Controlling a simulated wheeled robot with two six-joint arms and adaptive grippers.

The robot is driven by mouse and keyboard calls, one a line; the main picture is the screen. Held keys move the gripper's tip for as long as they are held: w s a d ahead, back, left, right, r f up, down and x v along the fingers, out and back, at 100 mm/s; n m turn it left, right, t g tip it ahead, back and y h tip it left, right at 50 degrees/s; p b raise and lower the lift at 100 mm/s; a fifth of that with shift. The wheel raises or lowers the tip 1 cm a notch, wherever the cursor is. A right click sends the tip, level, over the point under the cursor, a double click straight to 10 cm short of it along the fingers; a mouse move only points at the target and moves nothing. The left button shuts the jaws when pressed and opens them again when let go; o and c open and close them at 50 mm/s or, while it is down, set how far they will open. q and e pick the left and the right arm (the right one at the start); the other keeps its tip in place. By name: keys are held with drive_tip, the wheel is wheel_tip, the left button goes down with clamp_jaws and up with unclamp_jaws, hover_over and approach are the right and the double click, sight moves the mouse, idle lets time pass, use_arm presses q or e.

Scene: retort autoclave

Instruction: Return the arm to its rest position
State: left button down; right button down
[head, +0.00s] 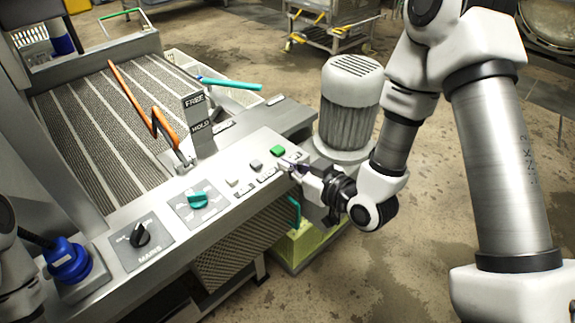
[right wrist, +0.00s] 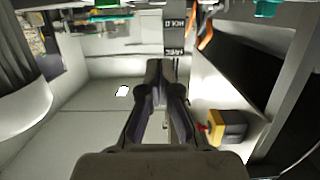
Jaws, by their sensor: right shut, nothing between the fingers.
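My right gripper (head: 299,172) is over the right end of the grey control panel (head: 165,250), close to its row of push buttons. Its fingers are shut with nothing between them. In the right wrist view the shut fingers (right wrist: 158,75) point away from the camera, toward a FREE/HOLD sign (right wrist: 174,35). A green button (head: 278,150) lies just left of the fingertips in the head view. I cannot tell whether the fingertips touch the panel. My left gripper is not in view.
A large grey motor (head: 350,100) stands right behind my right gripper. An orange lever (head: 130,95) rises over the ribbed conveyor. A teal rotary switch (head: 198,200) and a black one (head: 140,234) sit on the panel. The floor at right (head: 420,260) is clear.

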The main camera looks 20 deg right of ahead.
idle(0.3)
drive_tip(key=s+f+g+h+p, duration=0.1)
drive_tip(key=s+f+g+p, duration=0.1)
drive_tip(key=s+f+g, duration=0.5)
drive_tip(key=s+f+h+p, duration=0.15)
drive_tip(key=s+f, duration=0.35)
drive_tip(key=f, duration=0.7)
drive_tip(key=s+d+f+m+g+h, duration=0.1)
drive_tip(key=s+f+m+g, duration=0.1)
drive_tip(key=s, duration=0.5)
drive_tip(key=s+d+f+m+g+h, duration=0.1)
drive_tip(key=s+d+f+m+g, duration=0.1)
drive_tip(key=s+f+g, duration=0.2)
drive_tip(key=s+g, duration=0.1)
drive_tip(key=s, duration=0.2)
drive_tip(key=shift+s+d+f+h+p, duration=0.2)
drive_tip(key=shift+f+h+p, duration=0.1)
drive_tip(key=shift+f+h, duration=0.05)
